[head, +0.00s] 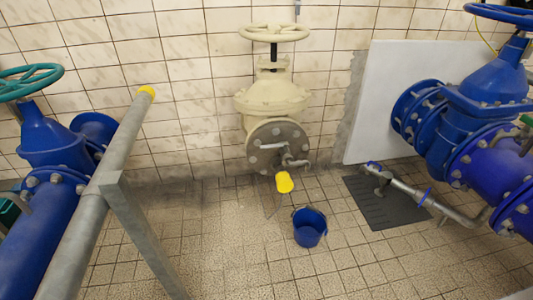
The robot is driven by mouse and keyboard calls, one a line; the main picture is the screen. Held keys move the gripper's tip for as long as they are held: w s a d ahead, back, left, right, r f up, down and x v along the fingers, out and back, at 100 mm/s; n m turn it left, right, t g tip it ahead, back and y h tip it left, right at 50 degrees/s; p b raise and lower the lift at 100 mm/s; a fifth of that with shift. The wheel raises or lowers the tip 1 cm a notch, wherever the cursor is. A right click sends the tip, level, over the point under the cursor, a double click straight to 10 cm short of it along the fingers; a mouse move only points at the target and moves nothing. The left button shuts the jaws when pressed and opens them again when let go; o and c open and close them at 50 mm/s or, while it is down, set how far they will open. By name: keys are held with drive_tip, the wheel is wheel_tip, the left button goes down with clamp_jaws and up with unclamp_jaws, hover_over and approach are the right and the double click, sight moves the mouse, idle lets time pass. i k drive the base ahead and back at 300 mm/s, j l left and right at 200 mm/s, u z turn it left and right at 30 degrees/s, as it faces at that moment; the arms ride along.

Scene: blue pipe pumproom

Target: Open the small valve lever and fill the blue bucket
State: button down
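The blue bucket (309,229) stands upright on the tiled floor, a little right of the picture's middle. No water shows running into it. Above and left of it, a small grey tap (286,157) with a thin lever sits on the round end flange of a cream valve (272,96). A yellow piece (284,182) shows just below the tap; whether it joins the tap is unclear. Another small pipe (405,187) with blue fittings runs low on the right. Whether the lever is open or shut cannot be told. My gripper is not in view.
A grey rail (118,150) with a yellow end stands at left, beside a blue pipe valve (50,150) with a green wheel. Large blue pipework (475,120) fills the right. A dark floor plate (385,208) lies right of the bucket. The floor in front is clear.

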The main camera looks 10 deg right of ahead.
sight(285, 144)
drive_tip(key=i+j, duration=0.15)
drive_tip(key=i, duration=1.15)
